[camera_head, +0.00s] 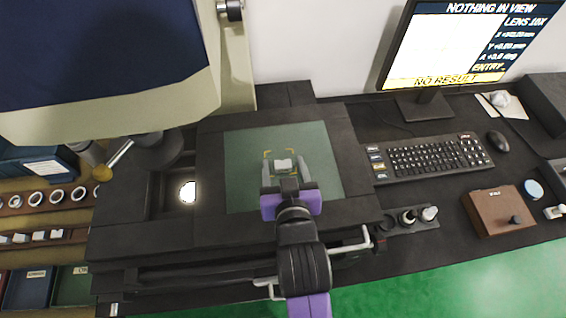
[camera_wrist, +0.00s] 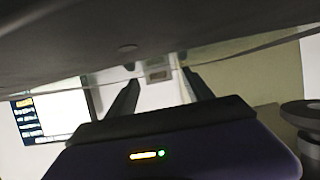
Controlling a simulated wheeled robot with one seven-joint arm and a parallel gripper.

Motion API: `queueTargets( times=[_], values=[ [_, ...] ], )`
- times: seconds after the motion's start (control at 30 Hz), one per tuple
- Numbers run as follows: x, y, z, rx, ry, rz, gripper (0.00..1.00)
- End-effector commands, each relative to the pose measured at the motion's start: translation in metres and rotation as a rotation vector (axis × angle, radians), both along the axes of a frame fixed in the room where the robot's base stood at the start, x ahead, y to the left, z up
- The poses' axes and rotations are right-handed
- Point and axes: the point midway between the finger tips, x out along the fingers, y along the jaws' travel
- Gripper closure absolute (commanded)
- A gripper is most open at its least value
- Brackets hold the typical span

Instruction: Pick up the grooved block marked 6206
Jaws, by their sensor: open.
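A small pale block (camera_head: 283,165) sits on the green glass plate of the stage, between yellow corner marks; no marking on it is legible. My gripper (camera_head: 284,163) is open, with its two grey fingers around the block, one on each side. Whether they touch it cannot be told. In the wrist view, my gripper (camera_wrist: 158,74) shows its two dark fingers apart, and a small greyish shape (camera_wrist: 158,68) lies between their tips; I cannot tell if it is the block. Several small pale blocks (camera_head: 38,236) stand on the rack at left, their markings too small to read.
The dark stage (camera_head: 345,150) surrounds the green glass plate (camera_head: 240,160). A large microscope body (camera_head: 238,60) overhangs the left. A keyboard (camera_head: 430,157), a monitor (camera_head: 450,45) reading "NO RESULT" and a brown box (camera_head: 497,212) are at right. Rings (camera_head: 56,196) stand on the left rack.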

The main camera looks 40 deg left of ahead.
Motion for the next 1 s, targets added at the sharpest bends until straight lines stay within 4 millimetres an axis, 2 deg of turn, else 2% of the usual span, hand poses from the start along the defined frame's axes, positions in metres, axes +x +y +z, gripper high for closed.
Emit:
queueTargets(
  times=[0.03, 0.33, 0.77, 0.87, 1.0],
  values=[
    [0.000, 0.000, 0.000, 0.000, 0.000, 0.000, 0.40],
    [0.000, 0.000, 0.000, 0.000, 0.000, 0.000, 0.99],
    [0.000, 0.000, 0.006, 0.001, -0.001, 0.000, 1.00],
    [0.000, 0.000, 0.015, 0.002, -0.002, 0.001, 1.00],
    [0.001, 0.000, 0.039, 0.006, -0.004, -0.001, 1.00]
  ],
)
